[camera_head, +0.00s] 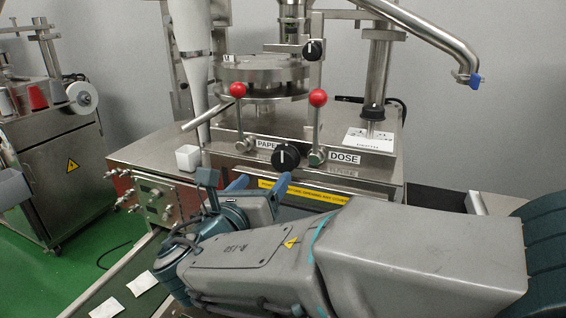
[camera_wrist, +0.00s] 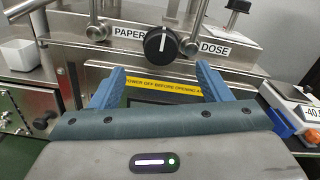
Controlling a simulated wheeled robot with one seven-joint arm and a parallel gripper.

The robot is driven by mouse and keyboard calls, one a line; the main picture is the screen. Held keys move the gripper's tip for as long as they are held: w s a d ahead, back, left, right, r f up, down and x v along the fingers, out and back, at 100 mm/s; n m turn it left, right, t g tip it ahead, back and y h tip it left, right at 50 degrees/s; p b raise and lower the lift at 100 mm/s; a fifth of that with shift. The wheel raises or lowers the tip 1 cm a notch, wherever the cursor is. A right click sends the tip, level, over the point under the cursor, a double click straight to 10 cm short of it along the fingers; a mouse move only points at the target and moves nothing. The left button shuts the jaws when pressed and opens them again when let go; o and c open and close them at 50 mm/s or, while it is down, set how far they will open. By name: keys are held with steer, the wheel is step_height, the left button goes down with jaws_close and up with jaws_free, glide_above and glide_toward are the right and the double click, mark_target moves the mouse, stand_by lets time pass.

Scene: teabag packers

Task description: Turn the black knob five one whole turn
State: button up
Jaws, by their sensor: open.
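A round black knob (camera_head: 286,157) with a white pointer line sits on the steel front of the machine, between the PAPER and DOSE labels. It also shows in the wrist view (camera_wrist: 161,44), with its line close to upright. My gripper (camera_head: 256,183) is open, its two blue fingers below and in front of this knob. In the wrist view the fingers (camera_wrist: 160,75) stand apart, with the knob beyond and above the gap between them. Nothing is between the fingers. A second black knob (camera_head: 314,50) is higher on the machine. No number shows on either knob.
Two red-ball levers (camera_head: 238,90) (camera_head: 318,97) rise on either side of the lower knob. A white cup (camera_head: 187,158) stands on the machine's left ledge. A scale (camera_wrist: 294,103) is at the right in the wrist view. A valve panel (camera_head: 150,197) is at lower left.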

mark_target(281, 160)
steer(key=x, duration=1.1)
steer(key=shift+w+f+b, duration=0.1)
steer(key=shift+w+b, duration=0.1)
steer(key=shift+b, duration=0.2)
steer(key=c, duration=1)
